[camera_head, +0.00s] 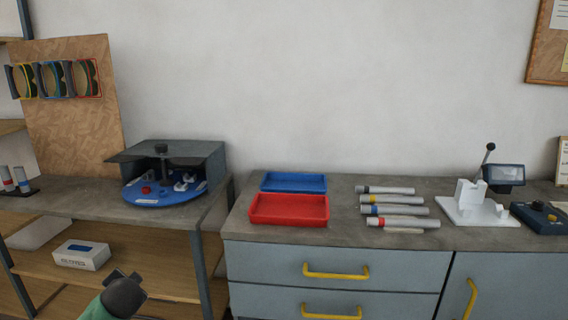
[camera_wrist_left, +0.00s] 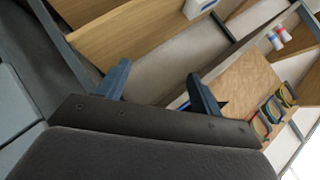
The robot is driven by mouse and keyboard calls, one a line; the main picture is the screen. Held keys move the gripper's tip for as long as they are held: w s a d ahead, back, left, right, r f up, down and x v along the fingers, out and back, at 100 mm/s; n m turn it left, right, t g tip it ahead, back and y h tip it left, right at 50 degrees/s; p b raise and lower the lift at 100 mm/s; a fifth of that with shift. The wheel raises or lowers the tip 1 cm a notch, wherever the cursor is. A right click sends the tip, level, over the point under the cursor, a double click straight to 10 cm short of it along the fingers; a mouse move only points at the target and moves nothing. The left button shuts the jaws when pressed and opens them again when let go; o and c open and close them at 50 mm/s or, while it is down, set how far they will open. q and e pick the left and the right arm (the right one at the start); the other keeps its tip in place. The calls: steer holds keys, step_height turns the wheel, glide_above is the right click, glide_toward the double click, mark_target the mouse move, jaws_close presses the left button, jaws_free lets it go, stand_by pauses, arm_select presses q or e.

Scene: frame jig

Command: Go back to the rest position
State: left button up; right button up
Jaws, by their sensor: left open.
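My left gripper (camera_head: 124,279) shows at the bottom left of the head view, in front of the wooden shelf unit and apart from everything. In the left wrist view its two blue-grey fingers (camera_wrist_left: 157,88) stand wide apart with nothing between them. It is open and empty. My right gripper is not in either view.
A grey-topped workbench (camera_head: 345,220) carries a red tray (camera_head: 289,222), a blue tray (camera_head: 294,182), several tubes (camera_head: 395,208) and a white jig (camera_head: 474,207). At left, a shelf unit (camera_head: 60,196) holds a blue turntable (camera_head: 163,198) and a white box (camera_head: 81,256).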

arm_select(q)
steer(key=s+d+f+g+h+p, duration=0.25)
steer(key=s+d+f, duration=0.35)
steer(key=s+d, duration=0.5)
steer(key=s+d+f+g+h+p, duration=0.15)
steer(key=s+d+f+h, duration=0.3)
steer(key=s+d, duration=0.65)
steer(key=s+d+f+n+g+h+p, duration=0.1)
steer(key=s+d+f+g+p, duration=0.2)
steer(key=s+d, duration=1)
steer(key=shift+s+d+f+n+h, duration=0.4)
steer(key=shift+s+f, duration=0.15)
steer(key=shift+f, duration=0.3)
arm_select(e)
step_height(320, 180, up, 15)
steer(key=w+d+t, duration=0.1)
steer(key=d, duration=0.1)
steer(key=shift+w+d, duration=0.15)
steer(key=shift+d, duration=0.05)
